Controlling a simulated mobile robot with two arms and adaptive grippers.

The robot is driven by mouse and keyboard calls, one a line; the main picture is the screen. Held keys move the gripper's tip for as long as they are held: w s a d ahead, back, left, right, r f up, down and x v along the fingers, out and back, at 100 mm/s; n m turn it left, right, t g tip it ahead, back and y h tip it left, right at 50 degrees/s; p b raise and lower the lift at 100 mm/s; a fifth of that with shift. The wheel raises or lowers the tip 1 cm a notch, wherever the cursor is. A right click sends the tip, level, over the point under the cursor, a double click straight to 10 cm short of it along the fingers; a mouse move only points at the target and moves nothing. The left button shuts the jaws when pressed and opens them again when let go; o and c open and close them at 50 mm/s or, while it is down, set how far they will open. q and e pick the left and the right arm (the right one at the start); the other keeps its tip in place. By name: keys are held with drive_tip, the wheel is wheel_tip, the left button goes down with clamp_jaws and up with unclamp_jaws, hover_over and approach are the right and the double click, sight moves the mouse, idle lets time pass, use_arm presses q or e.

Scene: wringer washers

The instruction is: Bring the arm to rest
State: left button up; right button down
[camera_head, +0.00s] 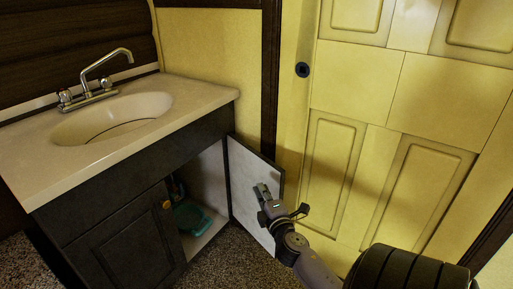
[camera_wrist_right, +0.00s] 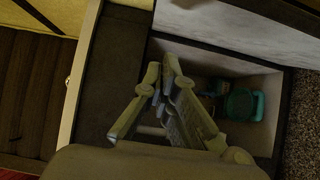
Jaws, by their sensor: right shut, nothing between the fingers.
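My right arm reaches in from the lower right of the head view. Its right gripper (camera_head: 262,193) is shut and empty. It appears in front of the inner face of the open cabinet door (camera_head: 243,165); whether it touches the door cannot be told. In the wrist view the closed fingers (camera_wrist_right: 172,88) point toward the cabinet, with nothing between them. My left gripper is not in view.
The sink counter (camera_head: 205,95) with a basin (camera_head: 110,118) and faucet (camera_head: 95,80) stands at left. Inside the open cabinet is a teal container (camera_head: 190,217), also in the wrist view (camera_wrist_right: 240,104). A yellow panelled door (camera_head: 350,85) stands at right. Speckled floor (camera_head: 225,270) lies below.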

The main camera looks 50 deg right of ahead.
drive_tip(key=shift+d+v, duration=0.2)
drive_tip(key=shift+v, duration=1.5)
drive_tip(key=shift+s, duration=0.15)
